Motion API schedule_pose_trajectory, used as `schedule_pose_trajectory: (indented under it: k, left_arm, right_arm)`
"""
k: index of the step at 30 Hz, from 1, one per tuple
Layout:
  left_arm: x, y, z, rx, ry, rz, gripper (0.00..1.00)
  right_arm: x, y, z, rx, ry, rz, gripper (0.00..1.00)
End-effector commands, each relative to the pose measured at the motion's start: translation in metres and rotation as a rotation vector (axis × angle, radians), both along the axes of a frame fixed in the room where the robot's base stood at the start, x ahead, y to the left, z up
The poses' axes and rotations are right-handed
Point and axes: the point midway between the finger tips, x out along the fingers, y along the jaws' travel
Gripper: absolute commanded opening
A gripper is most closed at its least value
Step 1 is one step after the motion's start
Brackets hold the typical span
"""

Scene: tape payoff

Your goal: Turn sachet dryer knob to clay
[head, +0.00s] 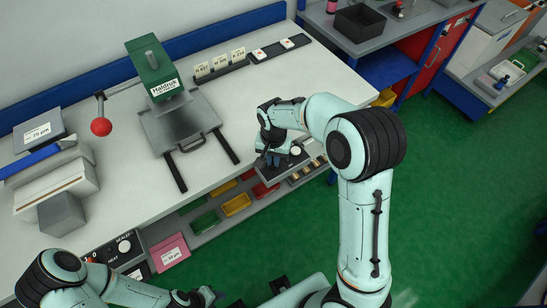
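My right gripper (272,158) points down over a dark panel (268,175) on the front edge of the white bench. A pale round knob (295,150) shows on that panel just right of the fingers; I cannot tell whether they touch it. The gripper hides part of the panel, and no clay mark can be read. Whether its fingers are open or shut is unclear. Another pale knob (124,246) sits on a dark panel at the bench's left front. My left gripper (203,297) is low at the bottom edge, apart from both knobs; its fingers are too small to judge.
A green-headed press (152,68) labelled Haldruk stands mid-bench. A red ball lever (101,126) and a grey-white machine (55,190) stand left. Coloured bins (236,204) sit under the front edge. Green floor (450,200) is open at right.

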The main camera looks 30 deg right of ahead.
Motion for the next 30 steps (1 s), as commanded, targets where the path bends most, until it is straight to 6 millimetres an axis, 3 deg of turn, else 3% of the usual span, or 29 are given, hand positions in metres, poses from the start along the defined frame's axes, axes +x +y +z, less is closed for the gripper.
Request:
schedule_pose_trajectory:
  k: [14, 30]
  left_arm:
    - [-0.0005, 0.0000, -0.0007, 0.000, 0.000, 0.000, 0.43]
    - [-0.0024, 0.0000, -0.0034, 0.000, 0.002, 0.000, 0.43]
  right_arm:
    - [-0.0001, 0.0001, 0.0003, 0.001, 0.000, 0.077, 0.00]
    - [-0.0003, -0.0003, 0.0002, 0.001, 0.001, 0.536, 0.00]
